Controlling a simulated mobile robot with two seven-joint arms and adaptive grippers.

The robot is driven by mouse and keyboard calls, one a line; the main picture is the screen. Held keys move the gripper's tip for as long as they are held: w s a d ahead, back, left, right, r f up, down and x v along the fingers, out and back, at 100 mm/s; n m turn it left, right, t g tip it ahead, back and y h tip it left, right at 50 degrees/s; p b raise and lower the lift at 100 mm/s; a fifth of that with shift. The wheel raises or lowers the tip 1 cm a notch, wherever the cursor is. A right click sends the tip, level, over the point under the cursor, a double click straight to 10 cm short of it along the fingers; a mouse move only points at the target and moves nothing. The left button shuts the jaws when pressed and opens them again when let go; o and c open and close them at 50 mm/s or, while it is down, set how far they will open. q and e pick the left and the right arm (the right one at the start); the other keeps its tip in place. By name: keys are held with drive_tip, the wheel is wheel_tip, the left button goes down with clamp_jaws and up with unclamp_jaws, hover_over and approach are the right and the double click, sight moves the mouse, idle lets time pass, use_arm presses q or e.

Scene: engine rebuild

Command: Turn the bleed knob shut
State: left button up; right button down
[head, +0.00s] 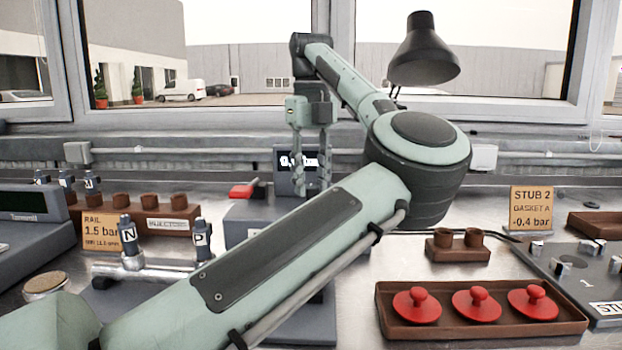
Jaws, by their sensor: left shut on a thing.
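My left arm reaches across the middle of the head view and bends back at its elbow. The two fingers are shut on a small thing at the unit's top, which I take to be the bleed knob. The knob itself is hardly visible between the fingertips, and its turn angle cannot be told. A red lever-like part (243,190) sits on the unit, left of the fingers. My forearm hides the unit's lower front. My right gripper is not in view.
A brown tray (482,333) with red knobbed caps stands at the right front. A brown block (458,252) with two cups is behind it. Signs read STUB 2 (531,208) and RAIL (100,232). A rail with N and P injectors (130,262) lies left. A black lamp (424,55) hangs behind.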

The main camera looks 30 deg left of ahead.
sight(311, 186)
use_arm(q)
drive_tip(key=o, duration=1.2)
drive_tip(key=shift+c, duration=0.2)
wheel_tip(311, 186, up, 12)
